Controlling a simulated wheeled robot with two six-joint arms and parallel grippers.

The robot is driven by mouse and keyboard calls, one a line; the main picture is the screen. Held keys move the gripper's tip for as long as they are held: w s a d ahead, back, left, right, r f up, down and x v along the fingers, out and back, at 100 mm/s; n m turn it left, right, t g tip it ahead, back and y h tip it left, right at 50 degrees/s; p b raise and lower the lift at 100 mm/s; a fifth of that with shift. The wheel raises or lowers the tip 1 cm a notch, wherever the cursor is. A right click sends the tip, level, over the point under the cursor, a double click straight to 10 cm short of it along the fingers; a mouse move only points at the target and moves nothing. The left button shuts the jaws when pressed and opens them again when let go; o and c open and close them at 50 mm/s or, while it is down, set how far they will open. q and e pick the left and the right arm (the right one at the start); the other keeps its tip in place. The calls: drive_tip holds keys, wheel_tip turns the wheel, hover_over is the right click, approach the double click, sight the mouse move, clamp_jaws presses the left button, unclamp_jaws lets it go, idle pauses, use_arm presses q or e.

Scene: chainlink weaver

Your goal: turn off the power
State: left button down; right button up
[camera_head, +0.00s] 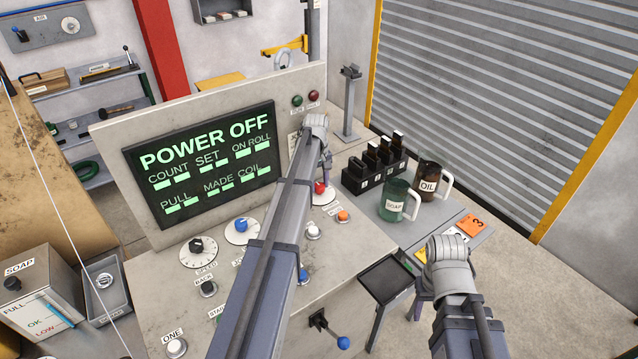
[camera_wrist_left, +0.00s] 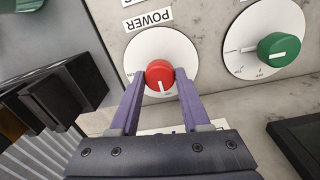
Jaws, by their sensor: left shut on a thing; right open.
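The red power knob (camera_wrist_left: 159,74) sits on a white round dial under a POWER label in the left wrist view. Its white pointer line points toward the bottom of that picture. My left gripper (camera_wrist_left: 158,80) is shut on the knob, with one purple finger on each side. In the head view the red knob (camera_head: 320,187) shows on the console top, partly hidden by my left arm. The display screen (camera_head: 205,160) reads POWER OFF. My right gripper (camera_head: 422,285) is open and empty, low at the right beside the console.
A green knob (camera_wrist_left: 279,46) is beside the power knob. Black blocks (camera_head: 374,165), a green SOAP mug (camera_head: 396,200) and a dark OIL mug (camera_head: 429,180) stand right of the console. Other knobs, such as the black one (camera_head: 197,246), sit left of my left arm.

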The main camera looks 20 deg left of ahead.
sight(318, 186)
idle(0.4)
use_arm(q)
drive_tip(key=shift+c, duration=1.8)
unclamp_jaws()
wheel_tip(318, 186, up, 8)
drive_tip(key=p, duration=0.8)
drive_tip(key=shift+s+a, duration=0.1)
drive_tip(key=shift+s, duration=0.05)
drive_tip(key=shift+f, duration=0.1)
